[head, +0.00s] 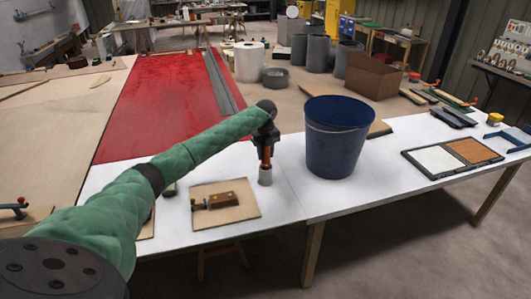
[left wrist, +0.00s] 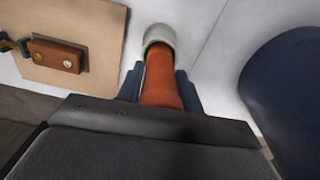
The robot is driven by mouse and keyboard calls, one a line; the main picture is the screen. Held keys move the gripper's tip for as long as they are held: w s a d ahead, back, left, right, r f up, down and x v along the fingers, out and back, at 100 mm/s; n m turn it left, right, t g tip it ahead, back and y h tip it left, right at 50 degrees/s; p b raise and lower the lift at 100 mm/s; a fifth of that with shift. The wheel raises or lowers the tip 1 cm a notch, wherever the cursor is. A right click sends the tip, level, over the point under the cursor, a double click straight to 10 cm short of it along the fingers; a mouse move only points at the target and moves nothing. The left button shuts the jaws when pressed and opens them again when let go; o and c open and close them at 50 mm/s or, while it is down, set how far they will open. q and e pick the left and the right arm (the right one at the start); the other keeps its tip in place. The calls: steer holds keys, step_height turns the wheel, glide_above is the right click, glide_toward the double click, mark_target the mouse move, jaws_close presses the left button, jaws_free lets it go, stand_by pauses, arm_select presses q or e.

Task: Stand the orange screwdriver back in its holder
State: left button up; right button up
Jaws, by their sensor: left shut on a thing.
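My left gripper (head: 266,143) is shut on the orange screwdriver (head: 266,160) and points down at the white table. The screwdriver also shows in the left wrist view (left wrist: 160,82), between the two dark fingers. It looks about upright. Its lower end meets the mouth of a small pale grey round holder (head: 265,177), whose rim shows around it in the left wrist view (left wrist: 159,37). How deep the screwdriver sits in the holder is hidden. My right gripper is not in view.
A dark blue bucket (head: 335,145) stands close on the right of the holder. A two-panel tray (head: 495,157) lies far right. The white table is clear in front of the bucket.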

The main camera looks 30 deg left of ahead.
arm_select(q)
steer(key=shift+f, duration=0.35)
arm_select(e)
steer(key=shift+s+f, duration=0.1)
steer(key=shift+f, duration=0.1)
arm_select(q)
steer(key=o, duration=1)
steer(key=shift+f, duration=0.1)
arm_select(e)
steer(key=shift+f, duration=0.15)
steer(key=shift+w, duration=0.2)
arm_select(q)
steer(key=shift+r, duration=0.7)
step_height(320, 180, up, 10)
steer(key=b, duration=0.3)
steer(key=shift+r+b, duration=0.2)
steer(key=shift+b, duration=0.15)
steer(key=shift+r, duration=0.6)
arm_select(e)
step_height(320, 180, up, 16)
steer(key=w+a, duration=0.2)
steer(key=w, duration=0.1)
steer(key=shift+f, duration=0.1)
